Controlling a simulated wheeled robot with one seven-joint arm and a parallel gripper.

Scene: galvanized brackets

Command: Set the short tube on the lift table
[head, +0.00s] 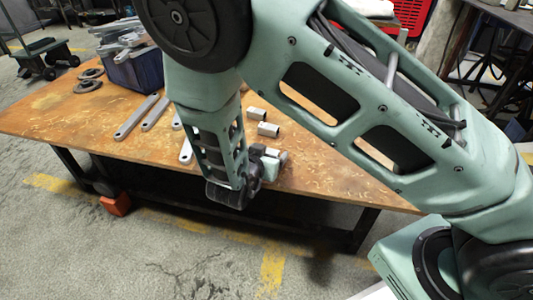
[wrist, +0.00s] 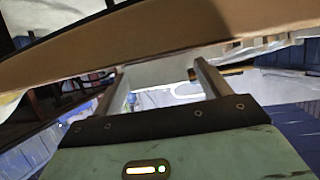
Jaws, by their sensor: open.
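Two short pale metal tubes, one (head: 257,113) behind the other (head: 268,129), lie on the wooden workbench (head: 330,178), right of my forearm. I cannot tell which is the task's short tube. My gripper (wrist: 160,80) shows in the wrist view with its two fingers apart. No tube is clearly held between them; a pale surface shows behind. A brown board-like edge crosses above the fingertips. In the head view my wrist hangs at the bench's front edge and mostly hides the gripper. I cannot make out a lift table for certain.
Long flat metal bars (head: 136,117) lie on the bench left of my arm. A dark blue bin (head: 137,72) of metal parts and dark rings (head: 88,86) stand farther back. A green wheeled cart (head: 45,60) is at far left. The bench's right front is clear.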

